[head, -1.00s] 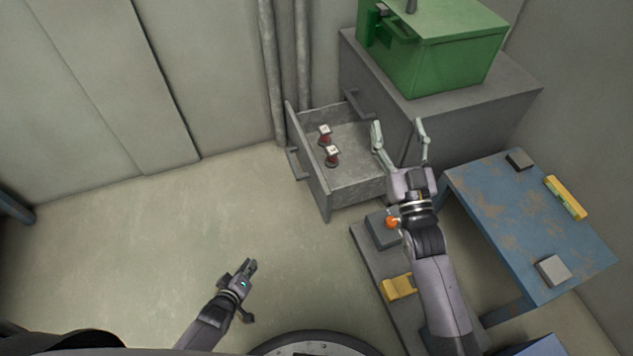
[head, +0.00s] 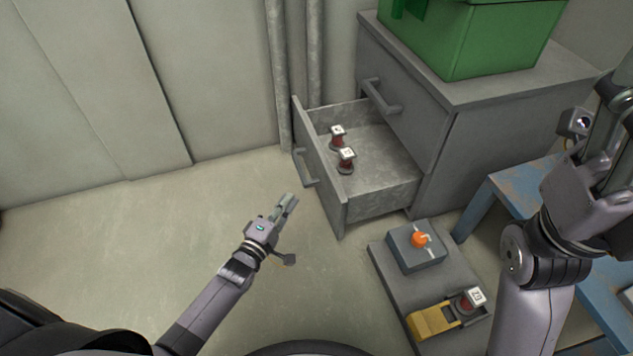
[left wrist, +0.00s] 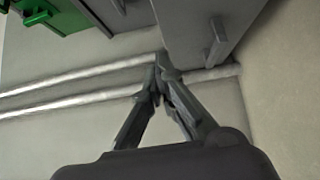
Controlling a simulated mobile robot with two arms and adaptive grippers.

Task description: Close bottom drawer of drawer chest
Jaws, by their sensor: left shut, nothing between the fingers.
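The grey drawer chest (head: 480,150) stands at the upper right of the head view. Its bottom drawer (head: 390,192) is pulled out, with its front panel (head: 330,195) and handle (head: 304,167) facing left. The upper drawer is shut. In the left wrist view the bottom drawer's handle (left wrist: 217,45) shows upper right. My left gripper (head: 289,201) is shut and empty, left of the drawer front and apart from it in the head view. Its fingertips (left wrist: 160,72) meet in the wrist view. My right gripper (head: 608,100) is at the right edge, partly cut off; its opening is unclear.
A green box (head: 480,40) sits on the chest. A low grey platform (head: 395,285) with an orange-knobbed box (head: 418,246) lies in front. A blue table (head: 500,195) is at right. Floor left of the drawer is clear.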

